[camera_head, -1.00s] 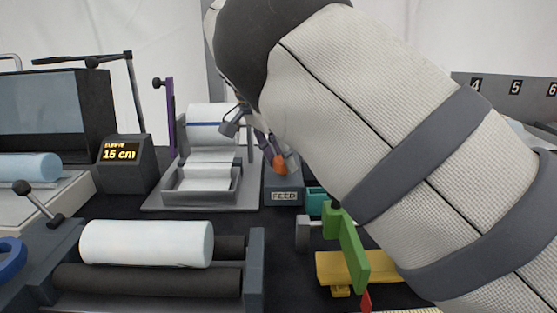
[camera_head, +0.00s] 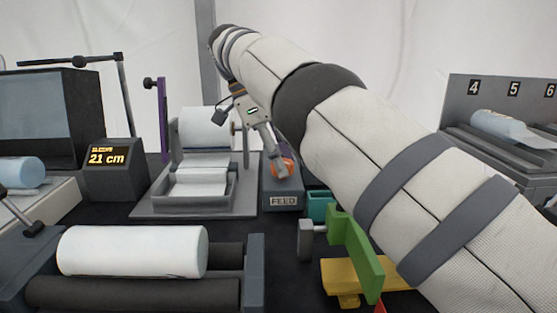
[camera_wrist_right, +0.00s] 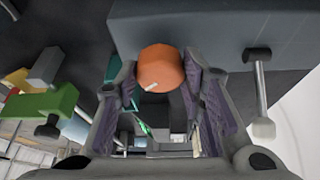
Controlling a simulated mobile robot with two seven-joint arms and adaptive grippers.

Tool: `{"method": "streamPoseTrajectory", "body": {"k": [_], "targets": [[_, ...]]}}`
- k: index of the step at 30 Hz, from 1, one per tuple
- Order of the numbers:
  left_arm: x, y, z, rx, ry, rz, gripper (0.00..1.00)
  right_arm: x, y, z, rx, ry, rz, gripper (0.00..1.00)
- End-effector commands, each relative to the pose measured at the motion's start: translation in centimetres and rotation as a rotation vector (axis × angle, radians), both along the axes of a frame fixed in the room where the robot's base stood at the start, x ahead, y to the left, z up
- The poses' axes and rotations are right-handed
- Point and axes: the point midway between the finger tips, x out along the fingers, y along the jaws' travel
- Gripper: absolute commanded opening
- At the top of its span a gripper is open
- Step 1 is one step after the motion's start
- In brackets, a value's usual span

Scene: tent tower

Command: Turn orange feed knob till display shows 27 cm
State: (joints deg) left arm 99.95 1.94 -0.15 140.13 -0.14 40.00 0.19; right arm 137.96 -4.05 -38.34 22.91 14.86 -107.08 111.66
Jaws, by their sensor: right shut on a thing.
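The orange feed knob (camera_head: 282,167) sits on the dark box labelled FEED (camera_head: 284,201). My right gripper (camera_head: 279,168) is shut on the knob, with its wrist tilted above it. In the right wrist view the knob (camera_wrist_right: 160,68), with a pale mark on its lower part, is at the far end between the two fingers (camera_wrist_right: 158,85). The display (camera_head: 107,158) at the left reads 21 cm in yellow digits. My left gripper is not in view.
A paper roll on a stand with a tray (camera_head: 190,205) stands left of the FEED box. White and dark rollers (camera_head: 132,250) lie in front. A green bracket (camera_head: 355,256) and yellow block (camera_head: 352,274) are under my right arm. A numbered rack (camera_head: 500,90) stands at right.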

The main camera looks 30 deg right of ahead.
Motion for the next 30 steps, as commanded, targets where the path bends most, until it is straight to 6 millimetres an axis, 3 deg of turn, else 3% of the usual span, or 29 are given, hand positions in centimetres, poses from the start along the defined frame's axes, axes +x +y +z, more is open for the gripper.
{"method": "streamPoseTrajectory", "body": {"k": [15, 16, 18, 30], "targets": [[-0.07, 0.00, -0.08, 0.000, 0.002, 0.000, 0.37, -0.02, 0.02, -0.14, 0.003, 0.004, -0.017, 0.08], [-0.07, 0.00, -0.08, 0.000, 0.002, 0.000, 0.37, -0.03, 0.03, -0.14, 0.003, 0.004, -0.016, 0.40], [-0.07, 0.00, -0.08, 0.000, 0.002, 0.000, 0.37, -0.02, 0.02, -0.14, 0.003, 0.003, -0.016, 0.56], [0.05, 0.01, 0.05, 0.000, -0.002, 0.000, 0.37, -0.06, 0.05, 0.05, 0.001, 0.001, 0.001, 0.56]]}}
